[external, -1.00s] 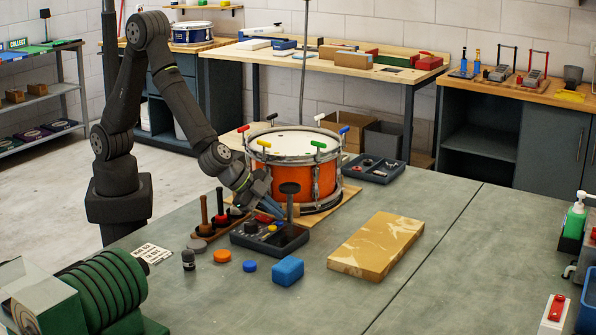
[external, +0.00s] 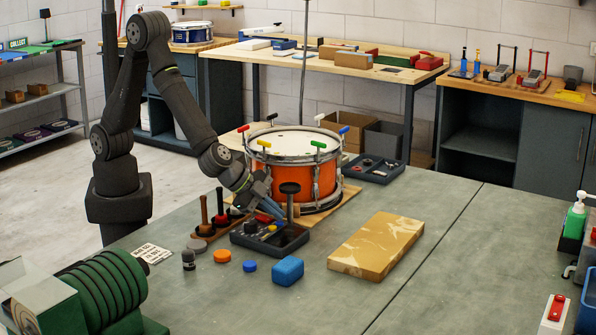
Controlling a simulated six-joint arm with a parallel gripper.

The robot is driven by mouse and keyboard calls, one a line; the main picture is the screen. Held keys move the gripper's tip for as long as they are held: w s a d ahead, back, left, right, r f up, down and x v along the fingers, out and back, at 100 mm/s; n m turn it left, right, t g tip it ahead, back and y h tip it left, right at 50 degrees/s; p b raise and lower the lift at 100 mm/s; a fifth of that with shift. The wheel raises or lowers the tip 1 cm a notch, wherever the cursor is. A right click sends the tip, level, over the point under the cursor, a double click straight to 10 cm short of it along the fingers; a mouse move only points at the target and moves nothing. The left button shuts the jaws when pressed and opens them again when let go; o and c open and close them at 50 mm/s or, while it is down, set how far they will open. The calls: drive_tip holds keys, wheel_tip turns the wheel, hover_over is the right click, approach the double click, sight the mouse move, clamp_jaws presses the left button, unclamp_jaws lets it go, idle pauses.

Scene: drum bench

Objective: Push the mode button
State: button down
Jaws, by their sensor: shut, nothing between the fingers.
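A dark control box (external: 288,247) stands on the green-grey bench in front of the orange drum. It has a black knob (external: 250,227) at its left and a small yellow part (external: 272,228) near its middle. Which part is the mode button is too small to tell. My gripper (external: 279,220) is shut and empty, its blue fingers pointing down at the box's back middle, just behind the yellow part. Whether the fingertips touch the box cannot be told. The fingers and wrist hide part of its back edge.
The orange drum (external: 287,181) stands close behind the box, and a dark upright post with a round top (external: 290,188) rises right beside my fingers. The bench's right is mostly clear.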

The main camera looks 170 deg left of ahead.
drive_tip(key=shift+r, duration=0.25)
drive_tip(key=shift+r, duration=0.1)
wheel_tip(320, 180, up, 6)
drive_tip(key=shift+f, duration=0.1)
idle(0.5)
